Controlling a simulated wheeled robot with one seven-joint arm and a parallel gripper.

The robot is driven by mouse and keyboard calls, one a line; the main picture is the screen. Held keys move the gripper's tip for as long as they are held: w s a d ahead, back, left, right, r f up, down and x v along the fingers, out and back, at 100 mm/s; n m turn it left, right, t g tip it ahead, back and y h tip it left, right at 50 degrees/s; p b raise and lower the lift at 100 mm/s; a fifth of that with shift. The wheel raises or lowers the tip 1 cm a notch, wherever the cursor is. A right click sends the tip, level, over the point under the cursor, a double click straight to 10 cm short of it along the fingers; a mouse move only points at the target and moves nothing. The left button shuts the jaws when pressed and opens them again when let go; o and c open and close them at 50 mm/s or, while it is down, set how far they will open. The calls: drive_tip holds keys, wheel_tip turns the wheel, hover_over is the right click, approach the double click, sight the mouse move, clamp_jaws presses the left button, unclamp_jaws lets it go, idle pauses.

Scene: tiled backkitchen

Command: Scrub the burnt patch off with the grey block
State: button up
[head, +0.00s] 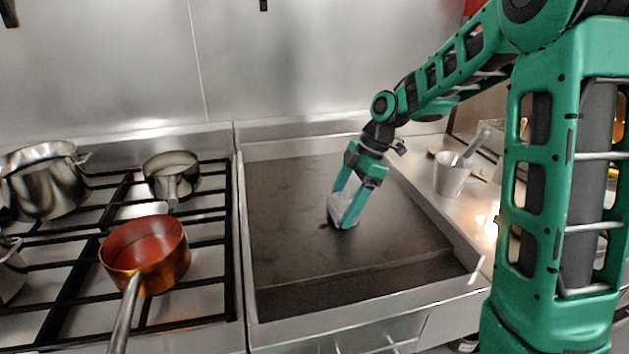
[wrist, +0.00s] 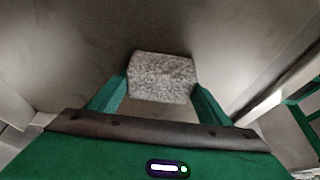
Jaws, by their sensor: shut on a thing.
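My gripper (head: 343,207) is shut on the grey block (head: 341,207), low over the middle of the dark griddle plate (head: 290,235). In the wrist view the speckled grey block (wrist: 162,78) sits between the two green fingers. The block looks to be at the plate's surface, but I cannot tell for certain that it touches. A small darker mark (head: 324,226) shows on the plate just left of the block. The rest of any burnt patch may be hidden under the block and gripper.
A gas hob with black grates lies left of the griddle, holding a copper pan (head: 146,262), a small steel pan (head: 171,176) and a large pot (head: 45,182). A light container (head: 452,174) with a utensil stands on the right counter. Raised steel edges border the griddle.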

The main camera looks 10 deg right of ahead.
drive_tip(key=shift+a, duration=3.55)
wheel_tip(320, 180, up, 8)
drive_tip(key=shift+d, duration=0.15)
drive_tip(key=shift+s, duration=0.1)
drive_tip(key=shift+f, duration=0.2)
